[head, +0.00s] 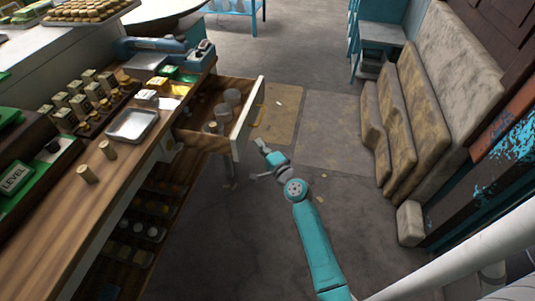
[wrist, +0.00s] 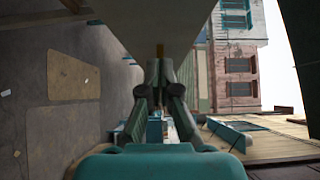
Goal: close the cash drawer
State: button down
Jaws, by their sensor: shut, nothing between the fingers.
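The cash drawer (head: 247,120) stands pulled out from the wooden counter, its pale front panel facing right. Several round containers sit inside it. My gripper (head: 259,143) is shut and empty, just right of the near end of the drawer front in the head view. In the wrist view my gripper (wrist: 160,58) points up at a broad pale surface, which looks like the drawer front (wrist: 150,22). The fingertips are at its lower edge; I cannot tell whether they touch it.
The wooden counter (head: 60,215) runs along the left, with a metal tray (head: 132,125), small blocks and two wooden cylinders on top. Shelves of goods lie below it. A worn padded bench (head: 390,130) stands at right. The floor between is mostly clear.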

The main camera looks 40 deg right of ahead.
aim_at(243, 136)
jog(key=shift+w+a, duration=0.6)
jog(key=shift+w, duration=0.25)
jog(key=shift+w+a, duration=0.6)
jog(key=shift+w, duration=0.25)
jog(key=shift+w+a, duration=0.1)
